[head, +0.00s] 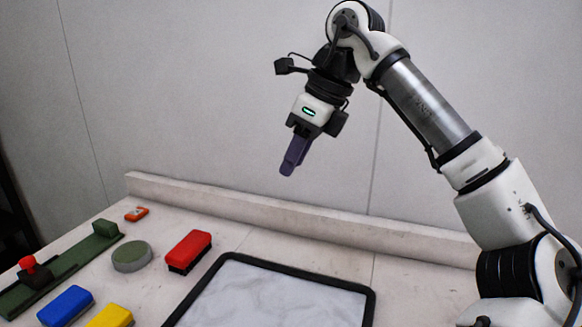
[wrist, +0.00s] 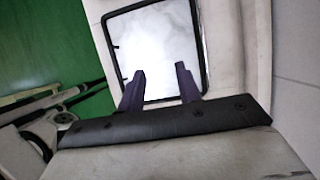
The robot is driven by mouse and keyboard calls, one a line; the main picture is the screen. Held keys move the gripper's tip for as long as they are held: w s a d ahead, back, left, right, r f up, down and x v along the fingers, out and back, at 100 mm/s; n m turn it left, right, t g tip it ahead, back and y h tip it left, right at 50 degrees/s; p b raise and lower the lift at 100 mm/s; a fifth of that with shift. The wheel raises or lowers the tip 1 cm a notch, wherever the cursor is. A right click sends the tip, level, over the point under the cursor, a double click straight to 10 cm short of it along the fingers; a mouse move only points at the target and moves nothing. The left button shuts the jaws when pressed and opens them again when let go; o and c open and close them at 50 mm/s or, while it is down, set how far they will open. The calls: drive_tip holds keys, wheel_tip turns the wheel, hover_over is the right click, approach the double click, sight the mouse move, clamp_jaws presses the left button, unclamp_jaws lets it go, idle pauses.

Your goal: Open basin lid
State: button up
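No thing in view is plainly marked as the basin lid. A flat white marbled panel with a black rounded frame (head: 243,258) lies on the bench at the front. It also shows in the wrist view (wrist: 197,30), beyond my fingertips. A round grey-green disc with a paler top (head: 132,257) lies left of it; I cannot tell if it is a lid. My gripper (head: 288,172) hangs in the air above the back of the bench, apart from everything. In the wrist view its two purple fingers (wrist: 160,70) stand apart with nothing between them.
Red (head: 189,250), blue (head: 66,306) and yellow (head: 110,317) blocks lie left of the panel. A green rail with a red knob (head: 28,264) and a small orange-red object (head: 136,213) lie farther left. A low ledge (head: 290,217) runs along the back wall.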

drive_tip(key=shift+x, duration=1.25)
clamp_jaws()
drive_tip(key=c, duration=0.7)
unclamp_jaws()
drive_tip(key=o, duration=0.7)
drive_tip(key=p+v, duration=0.1)
drive_tip(key=v, duration=1.3)
